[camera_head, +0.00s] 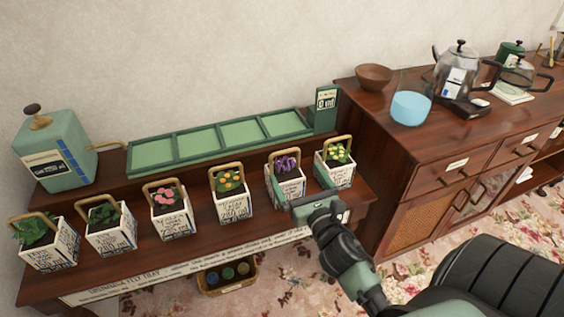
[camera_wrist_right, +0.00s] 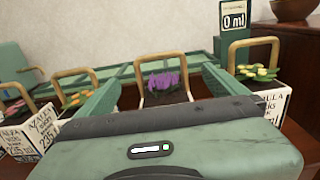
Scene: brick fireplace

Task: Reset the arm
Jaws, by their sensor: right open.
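My right gripper (camera_head: 299,183) is open, reaching in at the front of the planter with purple flowers (camera_head: 287,164). In the right wrist view its two fingers spread to either side of this planter's wooden handle (camera_wrist_right: 160,58) and purple flowers (camera_wrist_right: 163,81). I cannot tell whether the fingers touch the planter. The gripper's own body hides the planter's lower part there. The planter stands upright on the lower shelf of the wooden stand. My left gripper is not in view.
A yellow-flowered planter (camera_head: 338,158) is close on the right, an orange-flowered one (camera_head: 231,190) on the left, with several more beyond. A green four-section tray (camera_head: 222,155) lies behind. A wooden cabinet (camera_head: 402,215) stands right; a basket (camera_head: 232,290) sits below.

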